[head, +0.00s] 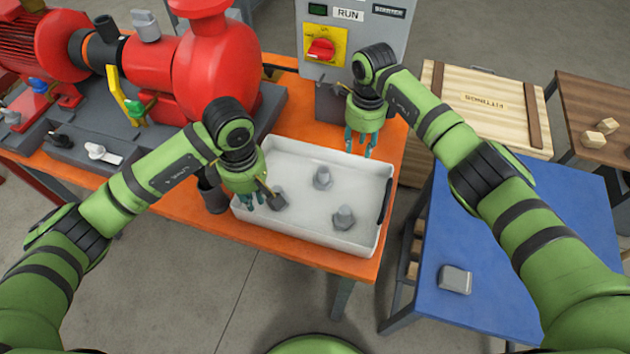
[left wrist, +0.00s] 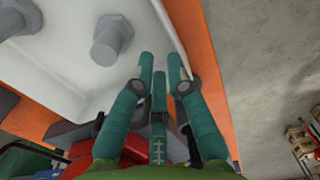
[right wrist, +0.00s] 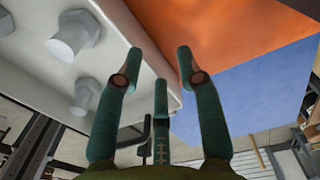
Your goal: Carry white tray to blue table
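The white tray (head: 300,220) sits on the orange table (head: 190,208), with three grey bolts in it; a black handle (head: 384,202) shows at its right end. My left gripper (head: 262,203) is over the tray's left end, its fingers partly apart with nothing seen between them; it also shows in the left wrist view (left wrist: 160,62). My right gripper (head: 360,146) is open at the tray's far right side; in the right wrist view (right wrist: 158,58) its fingers lie either side of the rim in the picture. Contact cannot be told. The blue table (head: 480,310) stands to the right.
A grey block (head: 455,279) lies on the blue table; much of its top is clear, partly hidden by my right arm. The red pump (head: 215,70) and a grey control box (head: 350,40) stand behind the tray. A wooden crate (head: 485,105) is behind the blue table.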

